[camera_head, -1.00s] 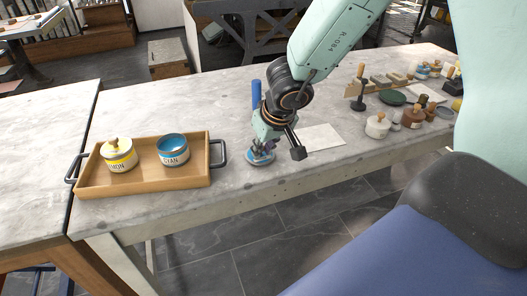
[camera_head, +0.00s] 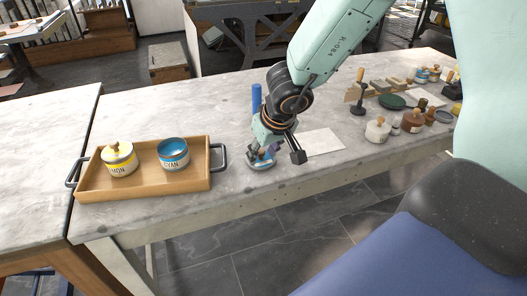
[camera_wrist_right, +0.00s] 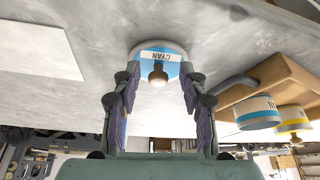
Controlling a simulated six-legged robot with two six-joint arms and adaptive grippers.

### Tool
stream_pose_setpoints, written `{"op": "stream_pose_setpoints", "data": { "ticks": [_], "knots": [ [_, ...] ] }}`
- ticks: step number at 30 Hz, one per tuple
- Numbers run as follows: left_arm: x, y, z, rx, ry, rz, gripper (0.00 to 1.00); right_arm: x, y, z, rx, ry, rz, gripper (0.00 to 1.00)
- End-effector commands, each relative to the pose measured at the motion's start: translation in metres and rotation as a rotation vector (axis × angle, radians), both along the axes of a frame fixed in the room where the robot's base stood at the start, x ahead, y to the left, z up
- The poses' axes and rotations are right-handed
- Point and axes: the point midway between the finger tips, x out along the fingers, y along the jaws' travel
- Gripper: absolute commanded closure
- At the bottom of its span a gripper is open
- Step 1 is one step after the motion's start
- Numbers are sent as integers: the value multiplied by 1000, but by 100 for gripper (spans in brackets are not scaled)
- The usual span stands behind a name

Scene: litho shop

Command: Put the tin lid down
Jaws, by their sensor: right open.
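The tin lid (camera_head: 262,164) is blue and white with a round knob and lies on the stone table top, right of the tray. In the right wrist view the lid (camera_wrist_right: 176,55) shows its CYAN label and its knob (camera_wrist_right: 158,75). My right gripper (camera_head: 266,151) is low over the lid. In the wrist view its fingers (camera_wrist_right: 159,78) are apart on either side of the knob, with gaps between. The open cyan tin (camera_head: 174,154) stands in the wooden tray (camera_head: 145,186), without a lid on it. My left gripper is not in view.
A lidded yellow tin (camera_head: 119,159) stands left in the tray. A blue cylinder (camera_head: 257,98) stands behind my gripper. A pale sheet (camera_head: 322,141) lies right of it. Several jars and tools, including a cream jar (camera_head: 377,130), crowd the right end. The table's front edge is close to the lid.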

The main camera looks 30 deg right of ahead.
Motion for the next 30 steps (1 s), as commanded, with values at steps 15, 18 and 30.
{"op": "stream_pose_setpoints", "data": {
  "ticks": [15, 18, 30],
  "knots": [
    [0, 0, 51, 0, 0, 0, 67, -24, 1, 65, 2, -1, -2, 57],
    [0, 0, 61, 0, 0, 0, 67, -29, 2, 77, 3, -1, -1, 57],
    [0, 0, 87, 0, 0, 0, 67, -44, 2, 110, 1, -1, -1, 57]
  ]
}}
